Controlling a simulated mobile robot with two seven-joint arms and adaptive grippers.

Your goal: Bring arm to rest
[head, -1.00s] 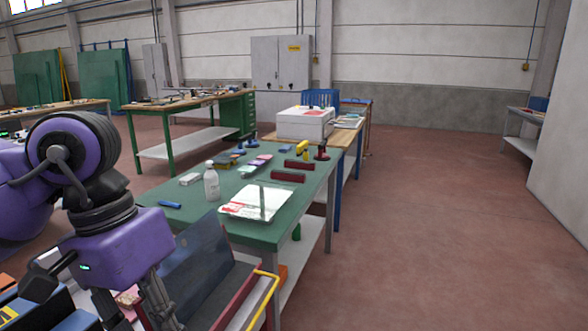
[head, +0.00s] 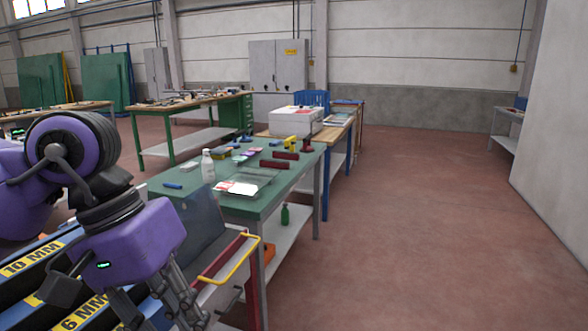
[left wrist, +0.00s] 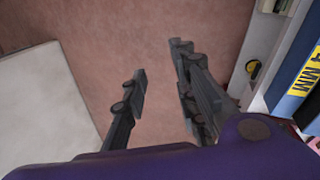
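My left arm shows at the left of the head view, bent downward, with a purple wrist body. My left gripper (head: 165,318) hangs at the bottom of that view, its fingertips cut off by the frame. In the left wrist view both fingers of the left gripper (left wrist: 160,75) are spread apart, with bare red floor (left wrist: 185,20) between them. Nothing is held in it. My right arm and gripper are in neither view.
A rack with labelled blue slots (head: 40,262) and a cart with a yellow handle (head: 238,258) stand close to my left arm. A green-topped table (head: 215,205) bears a bottle, glass and tools. The floor (head: 400,230) at right is clear.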

